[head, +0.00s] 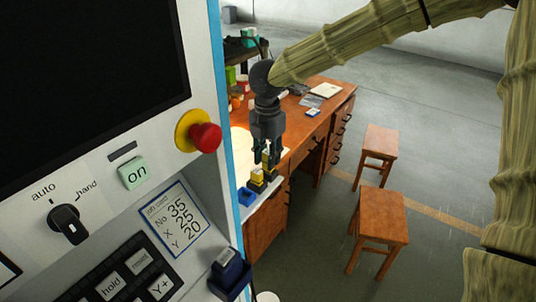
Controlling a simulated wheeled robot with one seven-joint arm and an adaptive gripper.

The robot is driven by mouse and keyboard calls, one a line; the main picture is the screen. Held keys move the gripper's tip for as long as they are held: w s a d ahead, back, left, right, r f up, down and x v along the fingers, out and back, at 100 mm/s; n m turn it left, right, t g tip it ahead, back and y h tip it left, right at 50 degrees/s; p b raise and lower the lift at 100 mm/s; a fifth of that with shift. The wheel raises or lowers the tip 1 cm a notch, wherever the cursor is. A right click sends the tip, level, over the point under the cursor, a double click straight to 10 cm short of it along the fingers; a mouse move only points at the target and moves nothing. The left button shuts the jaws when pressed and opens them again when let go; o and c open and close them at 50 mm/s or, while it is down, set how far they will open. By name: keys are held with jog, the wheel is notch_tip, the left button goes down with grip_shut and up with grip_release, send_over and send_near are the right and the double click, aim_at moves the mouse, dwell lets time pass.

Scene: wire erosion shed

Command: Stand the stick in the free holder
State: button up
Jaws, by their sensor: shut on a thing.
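My gripper (267,157) points down over the near left end of the wooden desk. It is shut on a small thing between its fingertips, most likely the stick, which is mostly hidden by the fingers. Just below, a yellow block (257,176) stands in a dark holder, and more yellow shows close behind it by the fingertips. I cannot tell whether that yellow is the held thing or another standing piece. A small blue holder (246,196) sits in front of them on the pale ledge and looks empty.
A machine panel with a red stop button (205,137) fills the left. A dark blue box (229,272) with a grey top sits at its lower edge. The wooden desk (326,104) holds papers and small items. Two stools (378,214) stand right on open floor.

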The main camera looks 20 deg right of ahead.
aim_at(267, 151)
jog(key=shift+f, duration=0.55)
jog(key=o, duration=1)
notch_tip(267, 151, up, 13)
jog(key=shift+r+b, duration=0.1)
jog(key=shift+b, duration=1.1)
